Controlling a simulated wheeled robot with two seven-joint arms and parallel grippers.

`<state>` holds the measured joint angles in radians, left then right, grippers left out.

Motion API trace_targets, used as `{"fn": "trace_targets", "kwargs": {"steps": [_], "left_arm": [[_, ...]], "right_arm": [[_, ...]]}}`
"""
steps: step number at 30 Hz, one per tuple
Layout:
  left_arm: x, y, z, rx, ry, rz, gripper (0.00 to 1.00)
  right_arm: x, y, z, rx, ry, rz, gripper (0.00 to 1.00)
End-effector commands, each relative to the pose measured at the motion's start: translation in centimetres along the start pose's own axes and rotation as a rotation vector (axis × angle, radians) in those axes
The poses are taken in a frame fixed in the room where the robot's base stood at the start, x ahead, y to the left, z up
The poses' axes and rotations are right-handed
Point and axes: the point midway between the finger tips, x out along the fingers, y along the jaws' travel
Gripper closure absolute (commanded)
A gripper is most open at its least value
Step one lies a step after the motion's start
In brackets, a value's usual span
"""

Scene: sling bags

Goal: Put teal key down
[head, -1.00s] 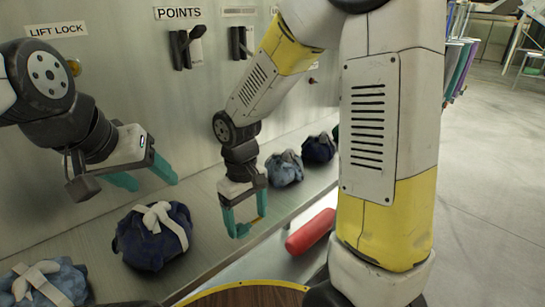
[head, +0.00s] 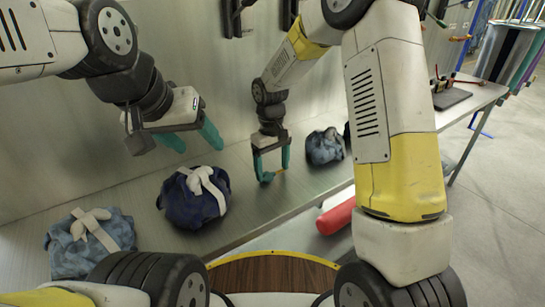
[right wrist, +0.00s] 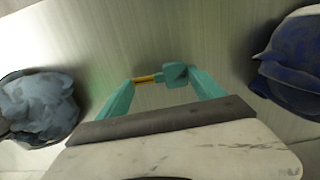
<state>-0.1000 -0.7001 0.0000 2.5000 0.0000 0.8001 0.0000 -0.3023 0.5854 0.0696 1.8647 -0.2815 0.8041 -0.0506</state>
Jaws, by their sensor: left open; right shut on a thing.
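The teal key (right wrist: 175,74) has a teal block at one end and a yellow shaft (right wrist: 145,79). It lies between the two teal fingers of my right gripper (right wrist: 160,82) in the right wrist view. In the head view my right gripper (head: 274,174) points down, shut on the key, low over the metal shelf (head: 140,215). Only a small yellow bit of the key shows there. I cannot tell whether the key touches the shelf. My left gripper (head: 193,140) is open and empty above a navy bag.
The navy bag (head: 178,204) with a white tie stands left of my right gripper, a blue-grey bag (head: 325,147) right of it. A light blue bag (head: 70,250) lies at the left. A red cylinder (head: 337,217) is below the shelf edge. Shelf between bags is bare.

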Motion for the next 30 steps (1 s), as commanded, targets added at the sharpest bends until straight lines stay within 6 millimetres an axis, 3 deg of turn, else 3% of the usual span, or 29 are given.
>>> {"fn": "trace_targets", "kwargs": {"steps": [11, 12, 15, 25, 30], "left_arm": [[0.0, 0.0, 0.0, 0.0, 0.0, 0.0, 0.39], [0.0, 0.0, 0.0, 0.0, 0.0, 0.0, 0.39], [0.0, 0.0, 0.0, 0.0, 0.0, 0.0, 0.39], [0.0, 0.0, 0.0, 0.0, 0.0, 0.0, 0.39], [0.0, 0.0, 0.0, 0.0, 0.0, 0.0, 0.39]], "right_arm": [[0.8, 0.0, 0.0, 0.0, 0.0, -0.001, 0.61], [0.8, 0.0, 0.0, 0.0, 0.0, 0.0, 0.21], [0.8, 0.0, 0.0, 0.0, 0.001, 0.0, 0.01], [0.7, 0.0, 0.0, 0.001, 0.001, 0.0, 0.01], [-1.1, 0.0, -0.1, 0.002, 0.005, 0.001, 0.01]]}}
